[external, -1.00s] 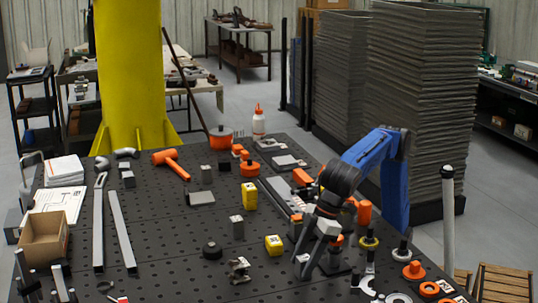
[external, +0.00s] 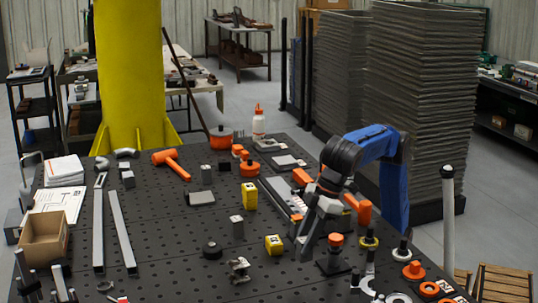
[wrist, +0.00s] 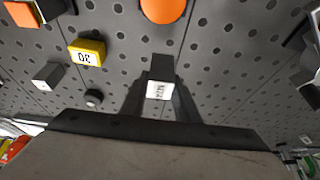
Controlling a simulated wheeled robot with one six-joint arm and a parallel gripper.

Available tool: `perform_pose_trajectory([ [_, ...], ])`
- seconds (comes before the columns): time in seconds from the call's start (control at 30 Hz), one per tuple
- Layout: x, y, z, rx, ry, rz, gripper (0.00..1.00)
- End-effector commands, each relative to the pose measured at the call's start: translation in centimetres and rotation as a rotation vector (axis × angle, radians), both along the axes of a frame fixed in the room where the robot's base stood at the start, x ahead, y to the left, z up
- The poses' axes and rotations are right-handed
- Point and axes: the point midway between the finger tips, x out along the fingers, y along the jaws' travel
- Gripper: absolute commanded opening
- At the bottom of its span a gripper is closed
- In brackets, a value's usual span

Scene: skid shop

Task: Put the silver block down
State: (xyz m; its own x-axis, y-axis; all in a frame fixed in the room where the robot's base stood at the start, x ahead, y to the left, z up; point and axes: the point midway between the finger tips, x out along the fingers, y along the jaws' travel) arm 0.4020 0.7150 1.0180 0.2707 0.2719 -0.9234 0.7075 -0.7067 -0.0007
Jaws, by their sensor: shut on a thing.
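My gripper (external: 303,246) is over the right-hand part of the dark perforated table, fingers pointing down. In the wrist view my gripper (wrist: 160,92) is shut on the silver block (wrist: 159,90), which shows a pale labelled face and a darker grey side between the two fingers. In the external view the fingers mostly hide the held block. I cannot tell whether its underside touches the table. Another silver block (external: 237,227) stands apart to the left; it also shows in the wrist view (wrist: 48,75).
An orange-topped piece (external: 336,240) on a dark base is close right. A dark round knob (external: 212,250) and a small metal clamp (external: 239,269) lie left. Bare table (external: 165,235) lies farther left.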

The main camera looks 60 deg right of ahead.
Motion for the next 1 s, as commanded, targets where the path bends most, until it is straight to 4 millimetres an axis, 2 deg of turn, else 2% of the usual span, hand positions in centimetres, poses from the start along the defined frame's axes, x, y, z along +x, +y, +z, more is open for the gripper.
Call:
perform_pose_trajectory([
  [0.1,0.0,0.1,1.9,0.001,0.001,0.000,0.00],
  [0.23,0.0,0.0,3.2,0.002,0.000,-0.001,0.00],
  [0.47,0.0,0.0,4.0,-0.001,0.000,0.000,0.00],
  [0.57,0.7,-0.1,4.0,-0.001,0.001,-0.010,0.00],
  [0.67,2.7,-0.4,3.9,-0.002,0.000,-0.036,0.00],
  [0.77,6.0,-0.9,3.9,-0.001,0.000,-0.082,0.00],
  [1.0,16.1,-3.7,3.8,0.000,0.000,-0.222,0.00],
])
